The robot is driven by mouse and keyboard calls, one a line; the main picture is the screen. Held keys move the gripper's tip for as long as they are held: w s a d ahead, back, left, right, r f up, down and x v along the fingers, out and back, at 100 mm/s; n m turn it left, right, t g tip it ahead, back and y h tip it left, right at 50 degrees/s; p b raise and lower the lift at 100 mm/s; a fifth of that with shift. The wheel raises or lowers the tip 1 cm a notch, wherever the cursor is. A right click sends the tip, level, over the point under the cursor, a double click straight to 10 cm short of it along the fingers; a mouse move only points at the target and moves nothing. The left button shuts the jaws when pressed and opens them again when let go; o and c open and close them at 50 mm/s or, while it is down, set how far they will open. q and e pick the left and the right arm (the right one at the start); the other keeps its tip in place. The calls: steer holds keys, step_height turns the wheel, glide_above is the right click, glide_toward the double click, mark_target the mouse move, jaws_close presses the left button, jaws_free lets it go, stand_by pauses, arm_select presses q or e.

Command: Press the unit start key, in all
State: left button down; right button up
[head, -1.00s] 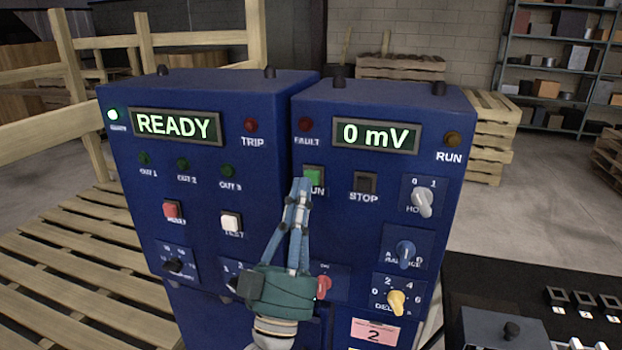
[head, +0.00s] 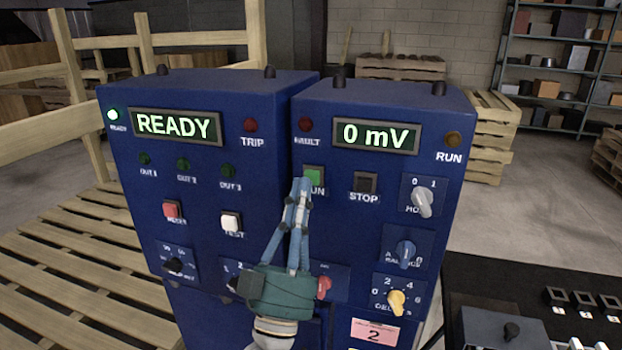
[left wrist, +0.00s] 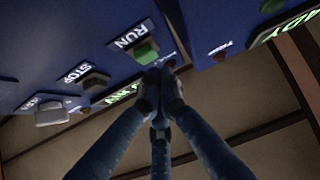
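The green RUN key (head: 315,177) is on the right blue cabinet (head: 330,115), left of the dark STOP key (head: 365,183). My left gripper (head: 301,182) has its fingertips together at the left edge of the RUN key, partly covering it and its label. In the left wrist view the closed fingertips (left wrist: 161,76) are just beside the green key (left wrist: 146,52); I cannot tell whether they touch it. Nothing shows between the fingers. The cabinet's display (head: 376,136) reads 0 mV and its RUN lamp (head: 453,139) looks unlit. My right gripper is not in view.
Knobs, including a yellow one (head: 396,300), line the right cabinet's right side.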

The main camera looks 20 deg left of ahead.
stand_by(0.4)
arm_select(q)
steer(key=shift+w, duration=0.45)
steer(key=shift+w, duration=0.45)
stand_by(0.6)
steer(key=shift+s, duration=0.15)
steer(key=shift+s+p, duration=0.45)
steer(key=shift+s, duration=0.35)
steer(key=s+p, duration=0.1)
steer(key=s, duration=0.4)
steer(key=shift+a, duration=0.1)
